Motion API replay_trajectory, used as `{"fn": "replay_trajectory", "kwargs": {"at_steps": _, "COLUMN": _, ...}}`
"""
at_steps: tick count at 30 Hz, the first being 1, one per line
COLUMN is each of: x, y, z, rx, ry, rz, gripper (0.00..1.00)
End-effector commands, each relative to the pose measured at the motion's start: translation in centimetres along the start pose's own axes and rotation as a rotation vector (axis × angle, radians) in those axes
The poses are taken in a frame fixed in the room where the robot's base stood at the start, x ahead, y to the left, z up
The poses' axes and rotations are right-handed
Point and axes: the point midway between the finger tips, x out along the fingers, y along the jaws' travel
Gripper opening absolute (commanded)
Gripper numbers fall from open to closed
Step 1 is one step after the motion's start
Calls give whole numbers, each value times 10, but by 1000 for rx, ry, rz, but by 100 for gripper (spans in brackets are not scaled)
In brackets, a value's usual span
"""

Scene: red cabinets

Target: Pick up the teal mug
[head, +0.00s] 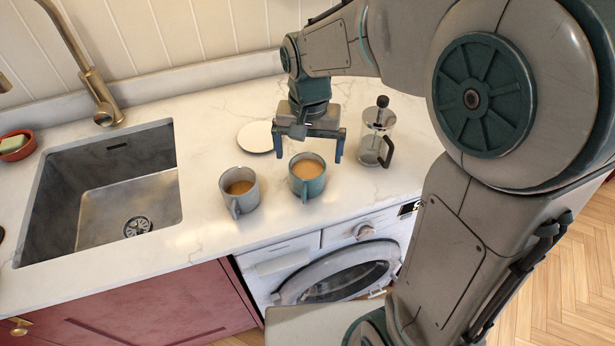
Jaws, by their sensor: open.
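The teal mug (307,185) stands upright on the white marble counter, filled with a light brown drink. Its handle points toward the front of the counter. My gripper (309,155) is open above and just behind the mug, with its blue fingers pointing down. One finger is to the left of the mug's back rim and the other to the right. I cannot tell whether either finger touches the mug. The space between the fingers looks empty.
A grey mug (240,199) with a similar drink stands close on the left. A glass French press (374,146) stands to the right, and a white plate (256,137) lies behind. A sink (110,190) is at left. The counter's front edge (300,232) is near, above a washing machine (335,270).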

Motion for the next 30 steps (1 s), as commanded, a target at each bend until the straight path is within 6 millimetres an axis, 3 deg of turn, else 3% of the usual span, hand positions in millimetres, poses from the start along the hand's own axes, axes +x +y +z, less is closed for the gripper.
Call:
{"fn": "replay_trajectory", "kwargs": {"at_steps": 3, "x": 17, "y": 0, "z": 0, "rx": -1, "ry": -1, "rz": 1, "gripper": 98}}
{"fn": "replay_trajectory", "kwargs": {"at_steps": 11, "x": 38, "y": -1, "z": 2, "rx": -2, "ry": -2, "rz": 1, "gripper": 98}}
{"fn": "replay_trajectory", "kwargs": {"at_steps": 18, "x": 72, "y": -3, "z": 4, "rx": -2, "ry": -1, "rz": 1, "gripper": 98}}
{"fn": "replay_trajectory", "kwargs": {"at_steps": 27, "x": 77, "y": -3, "z": 3, "rx": -2, "ry": 2, "rz": -1, "gripper": 98}}
{"fn": "replay_trajectory", "kwargs": {"at_steps": 30, "x": 77, "y": -3, "z": 3, "rx": -2, "ry": 1, "rz": -1, "gripper": 73}}
